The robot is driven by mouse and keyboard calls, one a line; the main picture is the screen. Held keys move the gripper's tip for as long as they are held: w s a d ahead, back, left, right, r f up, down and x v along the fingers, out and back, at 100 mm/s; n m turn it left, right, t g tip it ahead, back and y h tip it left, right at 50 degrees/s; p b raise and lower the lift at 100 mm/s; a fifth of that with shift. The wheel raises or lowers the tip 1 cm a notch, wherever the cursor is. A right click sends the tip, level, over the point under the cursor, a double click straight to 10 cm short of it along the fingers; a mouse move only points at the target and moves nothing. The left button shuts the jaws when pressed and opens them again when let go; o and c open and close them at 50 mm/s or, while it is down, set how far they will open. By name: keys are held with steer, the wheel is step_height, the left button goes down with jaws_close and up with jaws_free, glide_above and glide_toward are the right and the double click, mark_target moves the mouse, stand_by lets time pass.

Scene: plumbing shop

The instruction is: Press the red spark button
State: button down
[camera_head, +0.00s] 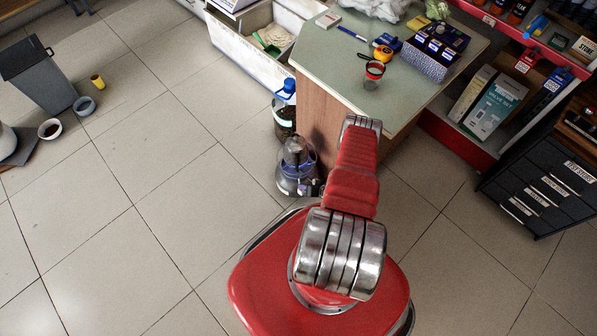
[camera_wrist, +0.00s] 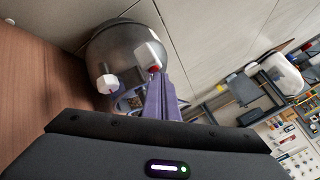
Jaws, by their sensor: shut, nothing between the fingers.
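In the wrist view, a dark grey rounded metal appliance (camera_wrist: 125,50) stands beyond my gripper. A small red button (camera_wrist: 154,69) shows on it, beside a white knob (camera_wrist: 148,54). Another white knob (camera_wrist: 107,84) sits lower left. My gripper (camera_wrist: 157,77) has its purple fingers closed together, with nothing between them. In the picture the fingertips lie right at the red button's lower edge and partly cover it. I cannot tell whether they touch it. In the head view, the grey appliance (camera_head: 295,150) stands low beside the counter; the red button cannot be made out there.
The counter (camera_head: 340,70) stands close by, with a red-lidded cup (camera_head: 372,75) near its edge. A blue-topped water bottle (camera_head: 285,105) stands behind the appliance. A black drawer cabinet (camera_head: 545,175) is at the right. The tiled floor to the left is mostly clear.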

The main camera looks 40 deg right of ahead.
steer(key=shift+r, duration=0.6)
step_height(320, 180, up, 6)
stand_by(1.0)
stand_by(0.8)
